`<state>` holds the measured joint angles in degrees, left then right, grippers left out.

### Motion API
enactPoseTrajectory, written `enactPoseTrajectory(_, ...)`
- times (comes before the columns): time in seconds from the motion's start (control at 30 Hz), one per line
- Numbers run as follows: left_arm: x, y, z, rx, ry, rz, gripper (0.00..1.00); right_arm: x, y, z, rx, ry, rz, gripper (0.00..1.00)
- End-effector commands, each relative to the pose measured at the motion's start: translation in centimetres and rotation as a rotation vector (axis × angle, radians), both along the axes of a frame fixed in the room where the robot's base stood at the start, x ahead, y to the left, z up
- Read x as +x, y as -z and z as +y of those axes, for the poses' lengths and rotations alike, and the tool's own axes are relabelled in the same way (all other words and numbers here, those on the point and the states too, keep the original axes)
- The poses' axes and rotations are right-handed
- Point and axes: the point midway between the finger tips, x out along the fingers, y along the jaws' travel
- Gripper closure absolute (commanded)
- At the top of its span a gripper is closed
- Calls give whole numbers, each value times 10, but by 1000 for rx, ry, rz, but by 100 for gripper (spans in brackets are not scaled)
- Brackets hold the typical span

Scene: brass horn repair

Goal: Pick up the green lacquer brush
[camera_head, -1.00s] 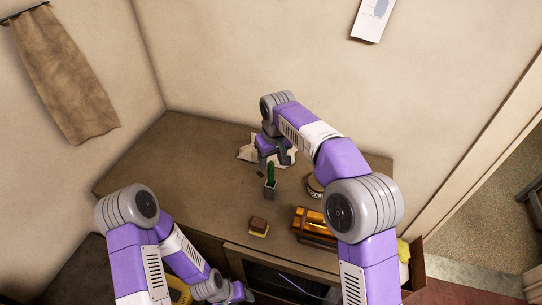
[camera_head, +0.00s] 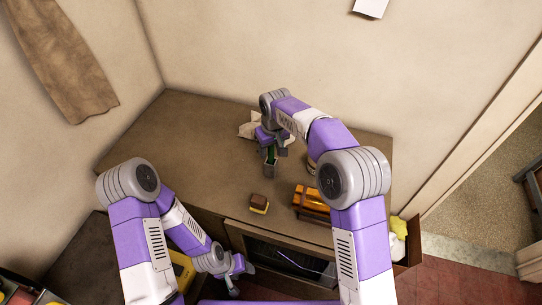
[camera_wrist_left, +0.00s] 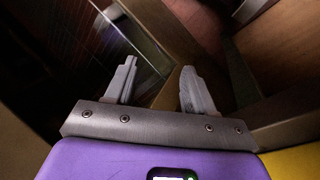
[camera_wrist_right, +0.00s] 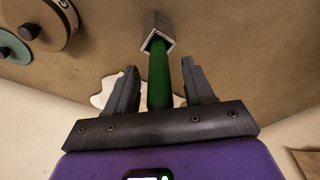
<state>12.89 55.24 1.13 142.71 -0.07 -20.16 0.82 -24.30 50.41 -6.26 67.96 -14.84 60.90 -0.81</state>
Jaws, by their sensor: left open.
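The green lacquer brush (camera_head: 270,154) stands upright in a small grey square holder (camera_head: 270,170) on the brown table. It also shows in the right wrist view (camera_wrist_right: 160,78), with its lower end inside the holder (camera_wrist_right: 172,36). My right gripper (camera_head: 271,145) is at the brush. Its open fingers (camera_wrist_right: 160,85) stand on either side of the green handle, with a visible gap on each side. My left gripper (camera_head: 238,287) is low in front of the cabinet, away from the brush. In the left wrist view its fingers (camera_wrist_left: 158,85) are open and empty.
A brown and yellow block (camera_head: 259,204) and an orange-brown wooden item (camera_head: 311,202) lie nearer the table's front. A round tin (camera_head: 311,165) is partly hidden by my right arm. A pale crumpled cloth (camera_head: 246,130) lies behind. The table's left part is clear.

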Motion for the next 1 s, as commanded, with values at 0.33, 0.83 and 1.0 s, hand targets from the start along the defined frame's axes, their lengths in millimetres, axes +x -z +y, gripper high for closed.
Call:
enactPoseTrajectory(0.33, 0, 0, 0, 0, 0, 0, 46, 0, -1, 0, 0, 0, 0, 100)
enactPoseTrajectory(0.83, 0, 0, 0, 0, 0, 0, 46, 1, -35, 0, 3, 1, -5, 100)
enactPoseTrajectory(1.0, 0, -2, 0, 0, 0, 0, 46, 1, -70, 1, 2, 0, -4, 100)
